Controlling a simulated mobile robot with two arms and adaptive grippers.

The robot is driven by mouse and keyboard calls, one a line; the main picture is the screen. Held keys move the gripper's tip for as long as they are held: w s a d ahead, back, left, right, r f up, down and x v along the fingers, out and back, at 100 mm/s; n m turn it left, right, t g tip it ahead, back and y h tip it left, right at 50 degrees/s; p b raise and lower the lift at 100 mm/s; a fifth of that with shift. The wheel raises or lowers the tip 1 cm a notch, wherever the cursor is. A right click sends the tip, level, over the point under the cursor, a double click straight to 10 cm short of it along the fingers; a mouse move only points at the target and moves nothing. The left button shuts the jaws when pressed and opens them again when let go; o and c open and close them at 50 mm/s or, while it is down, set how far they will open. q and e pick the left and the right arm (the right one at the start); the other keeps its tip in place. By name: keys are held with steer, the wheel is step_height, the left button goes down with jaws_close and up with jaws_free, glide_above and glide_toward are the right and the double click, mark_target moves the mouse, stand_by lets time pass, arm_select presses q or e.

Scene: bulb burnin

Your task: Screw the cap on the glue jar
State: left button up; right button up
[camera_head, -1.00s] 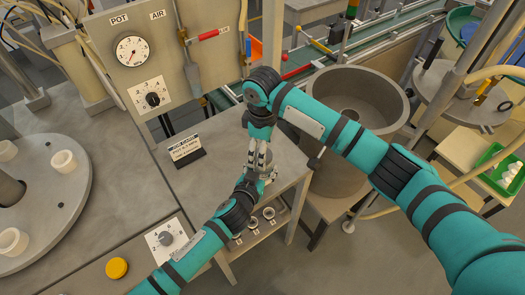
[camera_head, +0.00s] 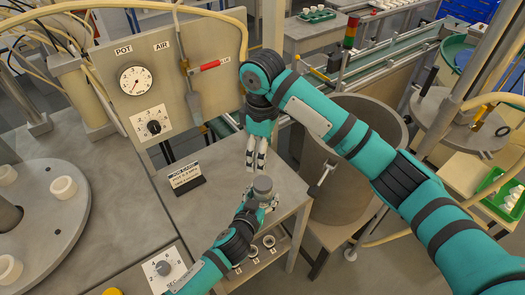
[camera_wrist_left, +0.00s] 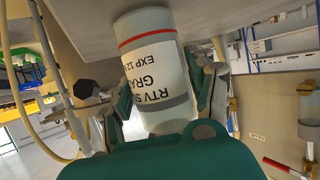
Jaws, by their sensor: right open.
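The glue jar (camera_wrist_left: 155,60) is a white cylinder with a red stripe and a printed label, upside down in the left wrist view. My left gripper (camera_wrist_left: 168,92) has its fingers on either side of the jar, gripping it at the table. In the head view the left gripper (camera_head: 262,203) is low at the table's right side. A round dark grey cap (camera_head: 263,185) sits on top of the jar; how tightly it is seated cannot be told. My right gripper (camera_head: 256,170) points down with fingers apart and empty, just above and behind the cap, clear of it.
A small sign (camera_head: 186,178) stands on the table left of the jar. A control panel (camera_head: 150,80) with gauge and dial rises behind. A large grey drum (camera_head: 340,195) stands close on the right. Round holders (camera_head: 253,250) sit below the table's front edge.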

arm_select(q)
steer(key=o, duration=0.3)
steer(key=shift+o, duration=0.2)
steer(key=shift+s, duration=0.1)
steer(key=v, duration=1.2)
